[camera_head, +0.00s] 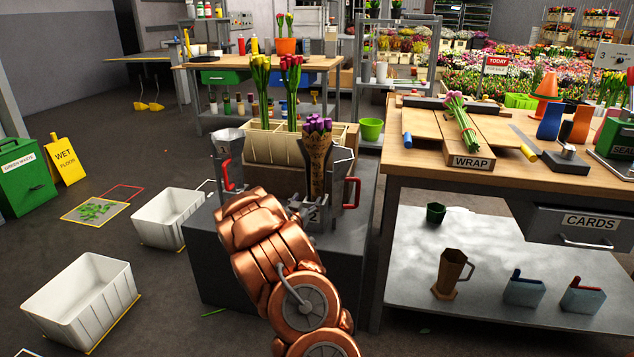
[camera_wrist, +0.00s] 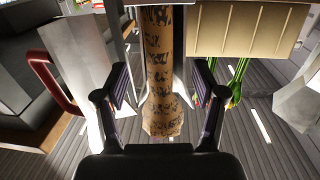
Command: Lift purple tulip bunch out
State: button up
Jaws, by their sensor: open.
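The purple tulip bunch (camera_head: 319,125) stands upright in brown printed paper, in a grey metal holder marked 2 (camera_head: 341,165) on a dark grey block. In the wrist view its paper wrap (camera_wrist: 160,75) runs between the two dark fingers of my gripper (camera_wrist: 161,90). The fingers are open, with a visible gap on each side of the paper. In the head view my copper arm reaches to the front of the holder and hides most of the gripper.
A grey jug with a red handle (camera_head: 228,160) stands left of the bunch. A cream crate (camera_head: 268,148) holding red and yellow tulips stands behind. The wrapping table (camera_head: 430,160) is close on the right. White bins (camera_head: 85,300) stand on the floor at left.

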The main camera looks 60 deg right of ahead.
aim_at(316, 187)
jog(key=shift+s+b+x, duration=0.1)
jog(key=shift+b+x, duration=0.15)
jog(key=shift+x, duration=0.8)
jog(key=shift+s+b+x, duration=0.15)
jog(key=shift+b+x, duration=0.1)
jog(key=shift+x, duration=0.8)
jog(key=shift+w+d+r, duration=0.15)
jog(key=shift+d, duration=0.3)
jog(key=shift+w+d+r, duration=0.1)
jog(key=shift+w+d, duration=0.05)
jog(key=shift+d, duration=0.3)
jog(key=shift+b+x, duration=0.4)
jog(key=shift+x, duration=0.6)
grip_shut()
